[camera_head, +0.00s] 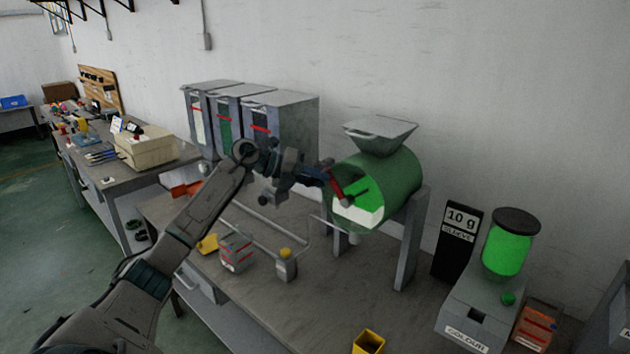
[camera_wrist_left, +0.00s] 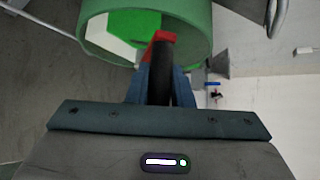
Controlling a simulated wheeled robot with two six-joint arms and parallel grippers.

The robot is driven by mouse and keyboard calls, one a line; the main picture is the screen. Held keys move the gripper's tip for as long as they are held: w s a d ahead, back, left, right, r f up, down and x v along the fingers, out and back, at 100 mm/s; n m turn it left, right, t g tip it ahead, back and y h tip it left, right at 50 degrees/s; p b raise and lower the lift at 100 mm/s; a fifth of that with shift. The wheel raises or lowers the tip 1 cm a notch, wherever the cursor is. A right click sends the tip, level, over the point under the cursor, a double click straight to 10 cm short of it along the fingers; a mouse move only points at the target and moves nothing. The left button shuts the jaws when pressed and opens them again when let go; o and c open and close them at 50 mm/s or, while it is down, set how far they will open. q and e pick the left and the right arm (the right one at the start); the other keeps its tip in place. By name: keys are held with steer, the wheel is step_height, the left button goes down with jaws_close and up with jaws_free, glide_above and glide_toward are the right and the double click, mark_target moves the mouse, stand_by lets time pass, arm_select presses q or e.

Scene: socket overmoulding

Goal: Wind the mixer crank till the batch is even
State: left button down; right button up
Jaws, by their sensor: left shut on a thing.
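The mixer is a green drum (camera_head: 393,172) on grey legs with a grey hopper (camera_head: 380,134) on top. Its near end shows a batch that is bright green in one part and white (camera_head: 356,214) in another. The crank (camera_head: 342,190) has a red arm and a dark handle in front of this end. My left gripper (camera_head: 325,176) is shut on the crank handle. In the left wrist view the black handle (camera_wrist_left: 161,75) lies between my blue fingers, with the red arm beyond it against the drum (camera_wrist_left: 200,30). My right gripper is not in view.
A colour dispenser (camera_head: 475,312) with a green jar and a "10 g" sign (camera_head: 458,235) stand right of the mixer. Grey bins (camera_head: 283,128) stand behind my left arm.

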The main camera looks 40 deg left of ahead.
arm_select(q)
steer(key=shift+d+r, duration=0.5)
steer(key=shift+d, duration=0.35)
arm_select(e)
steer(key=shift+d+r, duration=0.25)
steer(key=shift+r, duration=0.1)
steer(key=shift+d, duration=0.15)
arm_select(q)
steer(key=c, duration=1.4)
jaws_free()
steer(key=shift+o, duration=0.5)
steer(key=shift+d+r, duration=0.1)
